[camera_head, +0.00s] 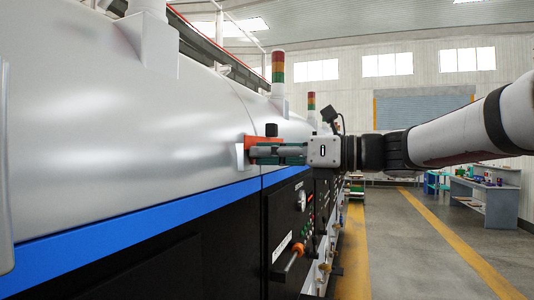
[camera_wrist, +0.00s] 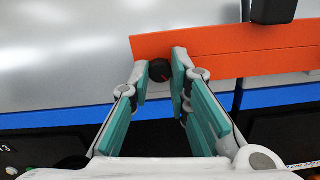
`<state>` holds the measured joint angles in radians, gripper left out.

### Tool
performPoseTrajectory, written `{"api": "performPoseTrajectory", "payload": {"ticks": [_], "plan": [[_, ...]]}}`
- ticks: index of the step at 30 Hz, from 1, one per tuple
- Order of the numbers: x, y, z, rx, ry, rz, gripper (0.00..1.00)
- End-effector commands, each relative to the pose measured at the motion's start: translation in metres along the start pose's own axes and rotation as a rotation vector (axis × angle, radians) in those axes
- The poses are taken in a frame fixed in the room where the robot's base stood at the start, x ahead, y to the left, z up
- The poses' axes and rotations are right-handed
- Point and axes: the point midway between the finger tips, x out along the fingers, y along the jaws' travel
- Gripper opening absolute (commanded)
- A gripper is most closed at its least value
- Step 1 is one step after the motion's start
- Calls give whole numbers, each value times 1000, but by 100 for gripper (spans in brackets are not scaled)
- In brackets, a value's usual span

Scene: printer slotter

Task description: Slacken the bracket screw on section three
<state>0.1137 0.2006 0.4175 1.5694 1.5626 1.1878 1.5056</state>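An orange bracket plate (camera_wrist: 235,52) stands against the pale machine cover in the wrist view. A dark round screw knob (camera_wrist: 160,70) sits on its lower left part. My gripper (camera_wrist: 159,74) has one fingertip on each side of the knob. The fingers are close to it, but I cannot tell whether both pads press on it. In the head view the bracket (camera_head: 262,141) is partly hidden by my gripper (camera_head: 277,151), which reaches it from the right. The knob is hidden there.
A black block (camera_head: 271,129) stands at the top of the bracket. The cover's blue stripe (camera_head: 150,216) runs above a black panel with an orange-ended handle (camera_head: 293,252) and other controls. The aisle floor (camera_head: 420,250) to the right is clear; workbenches (camera_head: 485,195) stand farther back.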

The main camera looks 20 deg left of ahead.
Motion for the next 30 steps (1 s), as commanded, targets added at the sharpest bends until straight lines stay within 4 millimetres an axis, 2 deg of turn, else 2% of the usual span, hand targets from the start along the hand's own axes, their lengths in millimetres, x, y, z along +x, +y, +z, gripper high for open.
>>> {"api": "performPoseTrajectory", "payload": {"ticks": [14, 20, 30], "plan": [[0, 0, 0, -68, 0, 0, 0], [0, 0, 0, -200, 0, 0, 0], [0, 1, 0, -518, 0, 0, 0]]}}
